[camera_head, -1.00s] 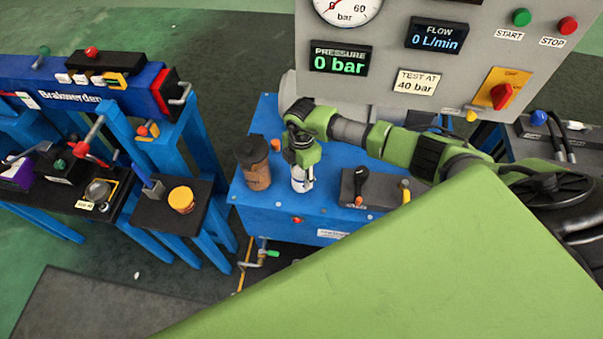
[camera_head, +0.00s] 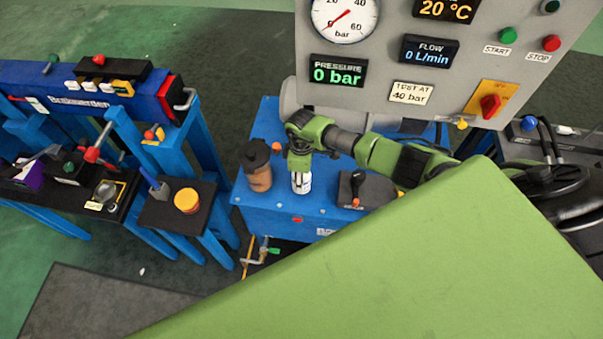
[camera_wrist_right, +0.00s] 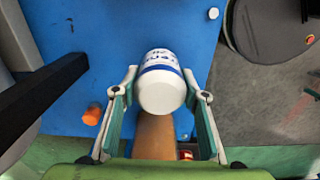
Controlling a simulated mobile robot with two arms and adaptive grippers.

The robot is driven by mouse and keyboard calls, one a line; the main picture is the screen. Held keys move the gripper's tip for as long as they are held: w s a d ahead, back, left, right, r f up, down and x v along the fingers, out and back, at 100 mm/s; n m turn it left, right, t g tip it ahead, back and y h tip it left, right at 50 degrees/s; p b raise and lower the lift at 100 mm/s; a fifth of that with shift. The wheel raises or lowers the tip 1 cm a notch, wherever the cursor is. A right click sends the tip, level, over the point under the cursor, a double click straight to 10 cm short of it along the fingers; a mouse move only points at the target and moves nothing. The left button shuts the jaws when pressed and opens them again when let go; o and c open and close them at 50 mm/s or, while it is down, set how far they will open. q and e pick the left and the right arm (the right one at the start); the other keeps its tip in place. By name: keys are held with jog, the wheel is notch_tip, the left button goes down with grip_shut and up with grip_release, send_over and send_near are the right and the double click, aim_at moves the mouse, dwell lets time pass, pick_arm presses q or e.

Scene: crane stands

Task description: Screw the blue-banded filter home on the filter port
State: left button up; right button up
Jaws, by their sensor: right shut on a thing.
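The white filter (camera_head: 301,184) with a blue band stands out below my right gripper (camera_head: 300,167) at the blue bench. In the right wrist view, the filter (camera_wrist_right: 162,88) sits between the two fingers of my right gripper (camera_wrist_right: 161,92), which is shut on it. Its blue band and some lettering show near its far end. The filter port cannot be made out; the gripper and filter may hide it. My left gripper is not in view.
A brown bottle with a dark lid (camera_head: 257,167) stands just left of the filter on the blue bench (camera_head: 270,212). A dark block with a lever (camera_head: 357,190) is to the right. The grey panel (camera_head: 380,90) rises behind, reading 0 bar.

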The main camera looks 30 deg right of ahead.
jog(key=shift+m, duration=0.3)
jog(key=o, duration=1.4)
jog(key=shift+c, duration=0.8)
